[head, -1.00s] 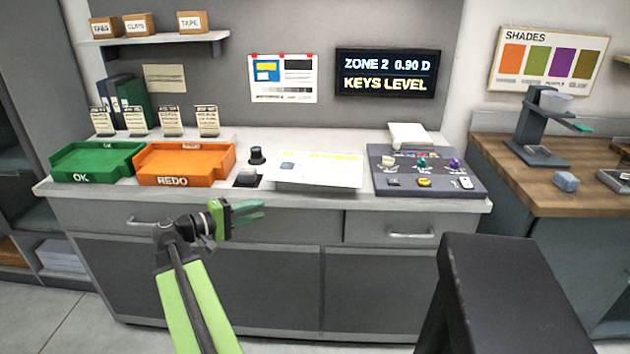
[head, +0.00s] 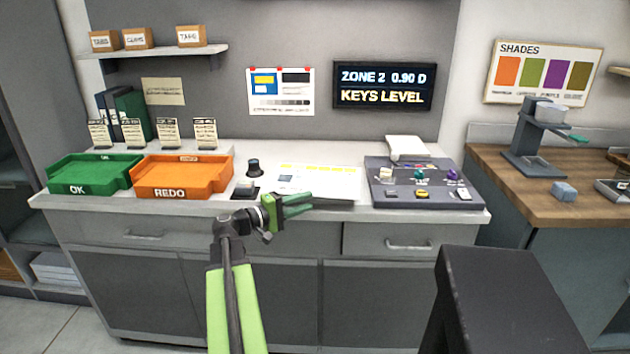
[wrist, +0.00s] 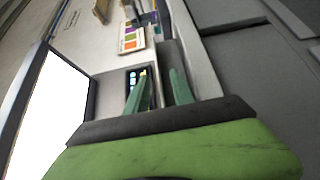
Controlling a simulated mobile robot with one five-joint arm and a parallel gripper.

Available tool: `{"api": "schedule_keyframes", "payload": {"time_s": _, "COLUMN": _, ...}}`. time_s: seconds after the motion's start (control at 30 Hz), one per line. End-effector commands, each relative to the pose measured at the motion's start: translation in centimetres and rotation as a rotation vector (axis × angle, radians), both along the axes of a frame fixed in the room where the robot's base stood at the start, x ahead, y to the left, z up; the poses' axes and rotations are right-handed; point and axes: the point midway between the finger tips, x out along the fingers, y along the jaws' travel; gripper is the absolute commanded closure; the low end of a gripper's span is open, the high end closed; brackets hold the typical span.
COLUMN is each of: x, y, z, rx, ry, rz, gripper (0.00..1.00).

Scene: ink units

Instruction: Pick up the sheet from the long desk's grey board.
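A white sheet (head: 335,180) with yellow and blue print lies flat on the long desk (head: 70,205), between the orange tray and the dark control panel. In the head view I cannot make out the grey board apart from the sheet. My gripper (head: 311,203), with green fingers, is at the desk's front edge and overlaps the sheet's near edge in the picture. In the wrist view the gripper (wrist: 159,80) is open, its two fingers apart with nothing between them. A bright white, dark-edged surface (wrist: 45,100) is at the left there; I cannot tell whether it is the sheet.
A green OK tray (head: 90,188) and an orange REDO tray (head: 180,192) stand left. A small dark knobbed device (head: 246,188) is left of the sheet. The control panel (head: 400,194) is right of it. A black block (head: 500,275) rises in the right foreground.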

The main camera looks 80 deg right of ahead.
Motion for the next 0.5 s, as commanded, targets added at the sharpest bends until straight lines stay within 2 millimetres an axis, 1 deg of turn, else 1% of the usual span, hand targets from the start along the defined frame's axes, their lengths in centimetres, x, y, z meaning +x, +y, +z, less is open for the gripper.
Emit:
{"api": "schedule_keyframes", "payload": {"time_s": 0.07, "x": -0.1, "y": -0.1, "z": 0.0, "rx": 0.000, "ry": 0.000, "rz": 0.000, "gripper": 0.71}}
{"api": "schedule_keyframes", "payload": {"time_s": 0.17, "x": -0.8, "y": -0.7, "z": 0.2, "rx": 0.000, "ry": 0.000, "rz": -0.002, "gripper": 0.71}}
{"api": "schedule_keyframes", "payload": {"time_s": 0.3, "x": -2.6, "y": -2.4, "z": 0.5, "rx": 0.000, "ry": 0.000, "rz": -0.003, "gripper": 0.71}}
{"api": "schedule_keyframes", "payload": {"time_s": 0.4, "x": -3.7, "y": -3.4, "z": 0.4, "rx": 0.000, "ry": 0.000, "rz": -0.003, "gripper": 0.71}}
{"api": "schedule_keyframes", "payload": {"time_s": 0.5, "x": -3.9, "y": -3.5, "z": 0.4, "rx": 0.000, "ry": 0.000, "rz": 0.000, "gripper": 0.71}}
